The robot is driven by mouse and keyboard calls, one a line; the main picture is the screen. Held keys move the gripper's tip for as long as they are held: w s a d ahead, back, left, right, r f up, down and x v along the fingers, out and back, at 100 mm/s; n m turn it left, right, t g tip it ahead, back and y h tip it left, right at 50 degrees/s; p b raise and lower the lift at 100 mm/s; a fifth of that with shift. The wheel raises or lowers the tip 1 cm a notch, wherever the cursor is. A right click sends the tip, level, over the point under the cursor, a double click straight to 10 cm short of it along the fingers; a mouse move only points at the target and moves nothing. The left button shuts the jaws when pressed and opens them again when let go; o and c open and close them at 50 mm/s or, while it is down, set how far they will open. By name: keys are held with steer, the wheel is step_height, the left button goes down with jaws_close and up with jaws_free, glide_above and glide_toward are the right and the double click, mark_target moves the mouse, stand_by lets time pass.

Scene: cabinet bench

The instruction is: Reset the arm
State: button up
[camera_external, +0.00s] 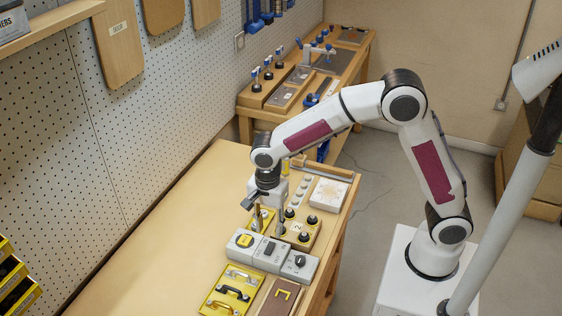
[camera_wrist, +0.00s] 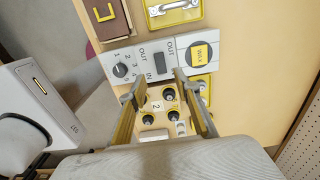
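My gripper (camera_external: 268,227) hangs down over the bench (camera_external: 170,230), near the grey control modules and the panel with black knobs. In the wrist view, the two fingers of my gripper (camera_wrist: 157,86) are spread wide with nothing held between them. Below and between the fingers is the panel labelled 2 (camera_wrist: 156,105) with several black knobs. I cannot tell exactly how high the fingertips are above the bench.
A yellow plate with handles (camera_external: 215,301) and a brown board with a yellow handle (camera_external: 271,307) lie at the front. A white square plate (camera_external: 329,194) lies behind the knob panel. The bench's left side is clear. A pegboard wall (camera_external: 130,130) stands left; a lamp post (camera_external: 500,220) stands right.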

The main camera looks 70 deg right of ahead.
stand_by(0.4)
steer(key=shift+n, duration=0.9)
steer(key=shift+s+f+n, duration=0.3)
steer(key=shift+s+n, duration=0.05)
steer(key=shift+n, duration=0.65)
steer(key=s+d+r+n+t, duration=0.2)
steer(key=s+d+r+n, duration=0.2)
steer(key=s, duration=0.4)
steer(key=s+d+r+n+t, duration=0.1)
steer(key=s+d+r+n, duration=0.3)
steer(key=s, duration=0.4)
steer(key=s+d+r+n+t, duration=0.2)
steer(key=s+d+r+n, duration=0.2)
steer(key=s+r+n, duration=0.2)
steer(key=shift+s+r+t, duration=0.3)
steer(key=shift+s+r, duration=0.45)
steer(key=shift+s, duration=0.2)
